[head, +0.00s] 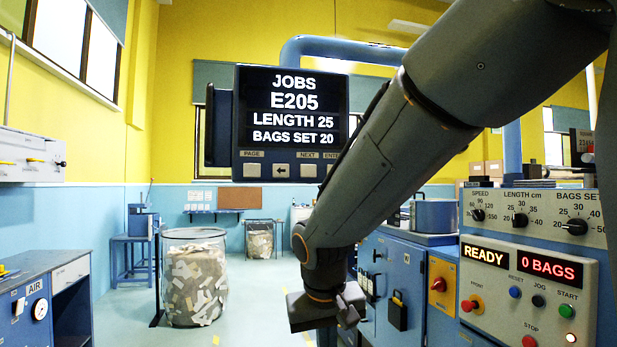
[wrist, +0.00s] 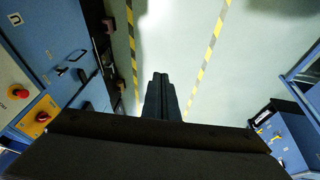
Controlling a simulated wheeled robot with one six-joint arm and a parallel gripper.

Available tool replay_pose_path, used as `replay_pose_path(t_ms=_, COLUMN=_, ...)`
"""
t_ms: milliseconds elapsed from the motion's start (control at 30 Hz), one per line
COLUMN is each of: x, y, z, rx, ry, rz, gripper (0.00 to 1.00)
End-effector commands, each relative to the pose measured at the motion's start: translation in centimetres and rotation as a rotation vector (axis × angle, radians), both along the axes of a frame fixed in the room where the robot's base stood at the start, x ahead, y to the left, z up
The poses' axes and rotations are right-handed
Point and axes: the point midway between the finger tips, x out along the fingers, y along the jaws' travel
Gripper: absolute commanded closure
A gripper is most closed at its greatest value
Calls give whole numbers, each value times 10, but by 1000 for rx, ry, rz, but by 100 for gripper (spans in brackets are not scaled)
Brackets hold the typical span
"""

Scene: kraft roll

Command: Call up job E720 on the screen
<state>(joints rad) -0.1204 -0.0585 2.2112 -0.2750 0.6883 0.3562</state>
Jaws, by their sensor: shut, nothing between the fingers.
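The screen (head: 340,95) hangs in a dark housing at the upper middle of the head view. It reads JOBS, E205, LENGTH 25, BAGS SET 20. Below it are the PAGE button (head: 252,170), a left-arrow button (head: 281,170) and a button under the NEXT label (head: 308,170). The ENTER label is partly covered by my arm, and any button under it is hidden. My gripper (head: 350,308) is low, below and right of the screen and clear of it. In the wrist view my gripper (wrist: 160,78) is shut and empty, over the floor.
The control panel (head: 485,260) at the right shows READY and 0 BAGS, with dials above and several push buttons. A clear bin of paper scraps (head: 195,285) stands left of centre. A blue bench (head: 55,275) is at the left. Taped floor (wrist: 180,40) lies open under my gripper.

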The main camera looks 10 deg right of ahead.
Motion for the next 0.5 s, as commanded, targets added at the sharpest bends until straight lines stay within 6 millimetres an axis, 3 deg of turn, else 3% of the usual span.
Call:
replay_pose_path(t_ms=33, x=19, y=4, z=30, rx=-19, ry=-51, rz=-14, gripper=100)
replay_pose_path(t_ms=200, x=57, y=7, z=131, rx=-73, ry=-210, rz=-107, gripper=100)
replay_pose_path(t_ms=400, x=71, y=6, z=251, rx=-100, ry=-411, rz=-247, gripper=100)
replay_pose_path(t_ms=500, x=69, y=2, z=299, rx=-98, ry=-495, rz=-314, gripper=100)
